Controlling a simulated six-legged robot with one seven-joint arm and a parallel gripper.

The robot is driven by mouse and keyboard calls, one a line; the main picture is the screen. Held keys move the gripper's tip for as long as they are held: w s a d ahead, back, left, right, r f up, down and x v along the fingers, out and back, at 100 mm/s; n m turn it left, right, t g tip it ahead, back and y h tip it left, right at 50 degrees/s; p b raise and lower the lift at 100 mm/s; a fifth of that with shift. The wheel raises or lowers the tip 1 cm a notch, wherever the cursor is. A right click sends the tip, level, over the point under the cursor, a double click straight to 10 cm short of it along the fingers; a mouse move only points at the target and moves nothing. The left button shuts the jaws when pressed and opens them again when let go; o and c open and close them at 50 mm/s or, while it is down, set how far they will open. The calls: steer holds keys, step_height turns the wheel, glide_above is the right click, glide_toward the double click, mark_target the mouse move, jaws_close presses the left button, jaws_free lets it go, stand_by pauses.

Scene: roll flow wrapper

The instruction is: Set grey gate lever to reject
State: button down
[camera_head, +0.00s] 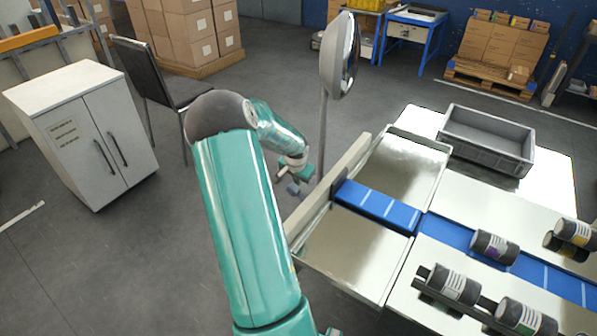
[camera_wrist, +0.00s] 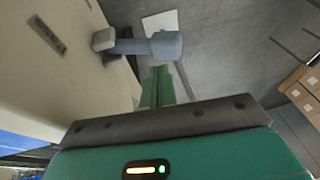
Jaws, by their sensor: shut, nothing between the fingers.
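The grey gate lever (camera_wrist: 165,45) is a short arm with a blue-grey block-like handle. In the wrist view it sticks out sideways from a round pivot (camera_wrist: 103,40) on a beige panel (camera_wrist: 75,85). My gripper (camera_wrist: 158,88) has its green fingers together, with nothing between them. The fingertips point at the handle and lie just below it in the picture; I cannot tell whether they touch. In the head view my gripper (camera_head: 284,174) is small and partly hidden by my arm. The lever handle (camera_head: 294,189) shows close beside it, at the left of the machine.
A blue belt (camera_head: 376,202) runs between metal plates, with several dark rolls (camera_head: 494,248) at the right. A grey crate (camera_head: 487,139) sits behind. A white cabinet (camera_head: 83,130) and chair stand left.

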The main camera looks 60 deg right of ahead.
mark_target(291, 186)
steer(key=shift+w+f, duration=0.3)
steer(key=shift+f, duration=0.25)
steer(key=shift+w+f, duration=0.25)
steer(key=shift+f, duration=0.3)
steer(key=shift+w, duration=0.1)
steer(key=shift+w+d+f+g, duration=0.1)
steer(key=shift+w+f+g, duration=0.75)
steer(key=shift+g, duration=0.15)
step_height(291, 186, down, 8)
steer(key=w+n+g+y, duration=0.1)
steer(key=w+g, duration=0.1)
steer(key=g, duration=0.3)
steer(key=shift+w+d, duration=0.25)
steer(key=shift+d, duration=0.05)
